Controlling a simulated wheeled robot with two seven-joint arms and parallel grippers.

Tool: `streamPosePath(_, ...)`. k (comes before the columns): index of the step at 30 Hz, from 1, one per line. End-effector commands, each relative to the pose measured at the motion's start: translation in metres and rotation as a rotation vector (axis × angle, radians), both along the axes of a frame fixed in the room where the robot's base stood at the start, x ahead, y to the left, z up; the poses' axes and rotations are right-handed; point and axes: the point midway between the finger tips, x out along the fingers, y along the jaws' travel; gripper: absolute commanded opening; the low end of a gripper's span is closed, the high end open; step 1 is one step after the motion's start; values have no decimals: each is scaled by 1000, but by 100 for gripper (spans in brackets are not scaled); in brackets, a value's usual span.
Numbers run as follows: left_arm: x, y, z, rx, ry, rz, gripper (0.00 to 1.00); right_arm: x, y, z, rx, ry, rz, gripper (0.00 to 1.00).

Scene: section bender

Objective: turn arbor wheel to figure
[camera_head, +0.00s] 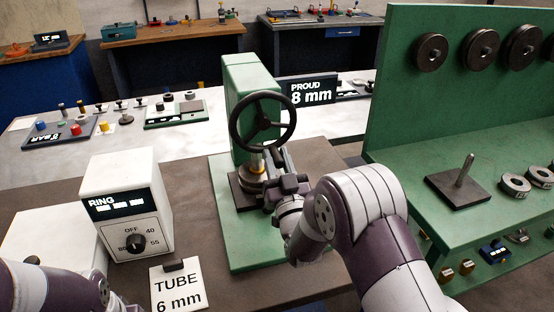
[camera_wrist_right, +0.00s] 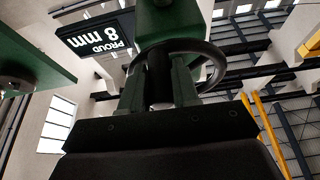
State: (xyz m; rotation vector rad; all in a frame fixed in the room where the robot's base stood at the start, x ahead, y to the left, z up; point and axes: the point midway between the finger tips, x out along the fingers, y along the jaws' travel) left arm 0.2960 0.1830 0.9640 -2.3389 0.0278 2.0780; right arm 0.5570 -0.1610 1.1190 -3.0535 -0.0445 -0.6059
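The arbor wheel (camera_head: 262,122) is a black handwheel with spokes on the front of a green press column (camera_head: 243,88). It also shows in the right wrist view (camera_wrist_right: 214,66). A display (camera_head: 309,93) behind it reads "PROUD 8 mm". A card (camera_head: 178,284) reads "TUBE 6 mm". My right gripper (camera_head: 280,160) is just below the wheel, in front of the column. In the wrist view its fingers (camera_wrist_right: 158,85) stand apart; contact with the wheel cannot be told. Only part of my left arm shows at lower left; its gripper is out of view.
A white control box (camera_head: 127,208) labelled RING with a dial stands left of the press. A green rack (camera_head: 470,110) with black rollers and a pegged plate (camera_head: 458,188) is at right. Benches with tools stand behind. The brown bench top is clear between box and press.

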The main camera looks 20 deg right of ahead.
Motion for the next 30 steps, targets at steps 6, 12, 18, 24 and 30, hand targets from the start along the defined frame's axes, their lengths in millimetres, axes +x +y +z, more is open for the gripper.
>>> streamPosePath(6, 0, 0, -33, 0, 1, 0, 0, 0, 13, -7, 155, 0, 4, 0)
streamPosePath(12, 0, 0, -30, 0, 0, 0, 0, 0, 14, -2, 189, 6, 1, 0)
streamPosePath(18, 0, 0, -30, 0, 0, 0, 0, -1, 14, -2, 186, 7, 1, 51)
streamPosePath(24, 0, 0, -30, 0, 0, 0, 0, 0, 14, -2, 187, 6, 1, 51)
streamPosePath(30, 0, 0, -37, 0, 0, 0, 0, -16, 15, -11, 186, 8, 1, 51)
